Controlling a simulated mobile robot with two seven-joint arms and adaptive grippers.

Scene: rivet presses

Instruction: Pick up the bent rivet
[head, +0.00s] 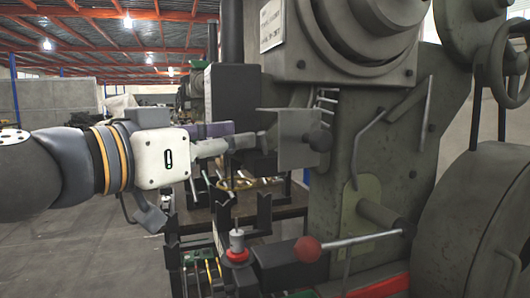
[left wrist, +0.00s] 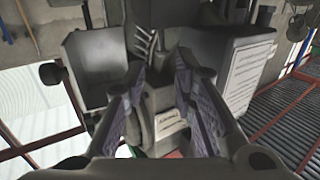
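My left gripper (head: 246,138) reaches in from the left in the head view, at the front of the press beside its grey metal box (head: 298,143). In the left wrist view its two fingers with purple pads (left wrist: 163,62) stand apart, with a gap between them and nothing seen held. I cannot make out the bent rivet in either view. Small brass-coloured pieces (head: 238,183) show below the gripper in the head view, too small to tell apart. My right gripper is not in view.
The large grey rivet press (head: 345,100) fills the right side, with a red-knobbed lever (head: 307,249) sticking out low in front. A rack of tools (head: 205,272) stands below the gripper. Open concrete floor (head: 75,245) lies to the left.

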